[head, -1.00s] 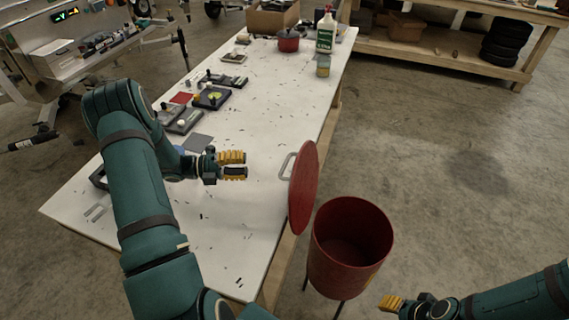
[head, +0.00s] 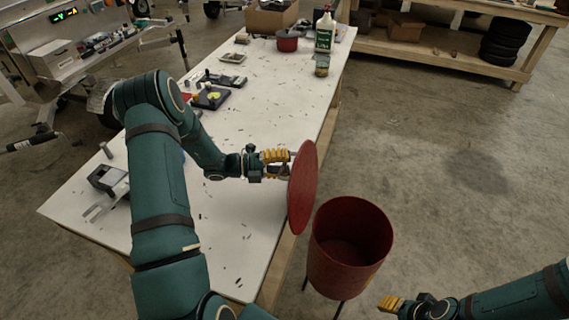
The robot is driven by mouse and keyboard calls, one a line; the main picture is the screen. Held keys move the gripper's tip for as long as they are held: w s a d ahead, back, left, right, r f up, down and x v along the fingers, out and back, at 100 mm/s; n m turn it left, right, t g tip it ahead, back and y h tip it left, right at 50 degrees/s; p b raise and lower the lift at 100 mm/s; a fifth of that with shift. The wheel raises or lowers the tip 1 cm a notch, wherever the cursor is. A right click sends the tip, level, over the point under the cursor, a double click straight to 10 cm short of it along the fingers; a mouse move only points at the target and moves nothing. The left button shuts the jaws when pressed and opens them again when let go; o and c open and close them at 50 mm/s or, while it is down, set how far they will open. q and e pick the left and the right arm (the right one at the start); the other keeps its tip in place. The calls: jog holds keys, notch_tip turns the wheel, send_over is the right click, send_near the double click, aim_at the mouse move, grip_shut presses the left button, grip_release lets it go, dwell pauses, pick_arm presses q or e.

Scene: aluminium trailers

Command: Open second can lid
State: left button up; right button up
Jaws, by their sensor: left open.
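A large red can (head: 350,250) stands on legs on the floor beside the table's right edge, its top open and its inside looking empty. Its round red lid (head: 303,188) is tilted up on edge, nearly upright, at the can's left rim. The lid's handle faces left and is mostly hidden by my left gripper (head: 277,163). The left gripper's yellow fingers are open at the handle, close to the lid's left face. A smaller red pot (head: 287,41) sits at the table's far end. My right gripper (head: 389,303) is low at the right, only partly visible.
The white table (head: 255,110) carries small devices (head: 212,97), a white bottle (head: 325,32), a small jar (head: 322,65) and a cardboard box (head: 271,18). A wooden shelf (head: 430,55) with black tires stands at the back right.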

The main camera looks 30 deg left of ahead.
pick_arm(q)
grip_shut()
